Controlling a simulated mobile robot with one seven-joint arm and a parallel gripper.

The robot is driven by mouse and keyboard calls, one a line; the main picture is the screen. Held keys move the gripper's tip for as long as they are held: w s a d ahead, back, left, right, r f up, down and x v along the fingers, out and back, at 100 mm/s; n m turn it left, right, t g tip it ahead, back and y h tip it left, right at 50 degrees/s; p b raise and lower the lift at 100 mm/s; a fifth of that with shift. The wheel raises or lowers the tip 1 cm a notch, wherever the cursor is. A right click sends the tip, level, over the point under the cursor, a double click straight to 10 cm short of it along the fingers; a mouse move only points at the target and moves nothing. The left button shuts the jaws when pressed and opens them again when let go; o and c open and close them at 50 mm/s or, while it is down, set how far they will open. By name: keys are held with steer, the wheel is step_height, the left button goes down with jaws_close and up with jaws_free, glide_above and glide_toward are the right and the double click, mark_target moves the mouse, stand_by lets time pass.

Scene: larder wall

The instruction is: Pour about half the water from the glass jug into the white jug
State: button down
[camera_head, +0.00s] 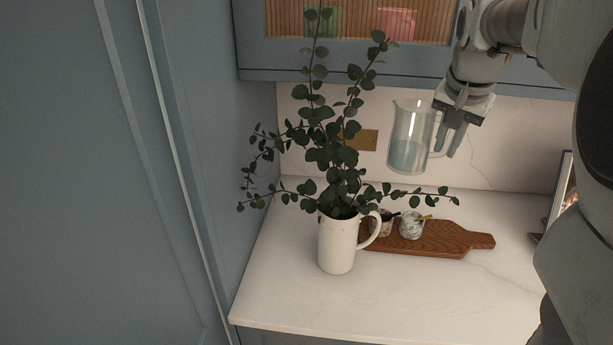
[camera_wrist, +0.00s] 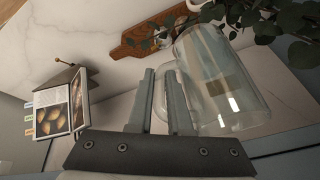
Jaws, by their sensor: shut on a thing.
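The glass jug (camera_head: 409,140) is clear, with bluish water (camera_head: 406,155) in its lower part. It hangs above the counter, nearly upright, to the upper right of the white jug. My gripper (camera_head: 452,137) is shut on its handle. In the wrist view my gripper's fingers (camera_wrist: 162,105) lie either side of the handle, and the glass jug (camera_wrist: 222,85) extends to the right. The white jug (camera_head: 337,245) stands upright on the counter, its handle to the right. Leafy eucalyptus stems (camera_head: 340,155) stand in it and hide most of its mouth.
A wooden board (camera_head: 445,241) with small patterned pots (camera_head: 411,226) lies behind and right of the white jug. A picture stand or open book (camera_wrist: 60,108) is at the right of the counter (camera_head: 420,290). A cabinet (camera_head: 350,58) hangs above; the front counter is clear.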

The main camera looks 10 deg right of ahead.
steer(key=n, duration=0.1)
steer(key=f+n+y, duration=0.1)
steer(key=f+n, duration=0.1)
steer(key=shift+w+d+n+t, duration=0.3)
steer(key=shift+w+d+n, duration=0.05)
steer(key=shift+w+n, duration=0.05)
steer(key=n, duration=0.1)
steer(key=w+f+n+y, duration=0.1)
steer(key=n, duration=0.1)
steer(key=d+n+y, duration=0.1)
steer(key=n, duration=0.1)
steer(key=shift+w+f+p, duration=0.25)
steer(key=shift+f+p, duration=0.1)
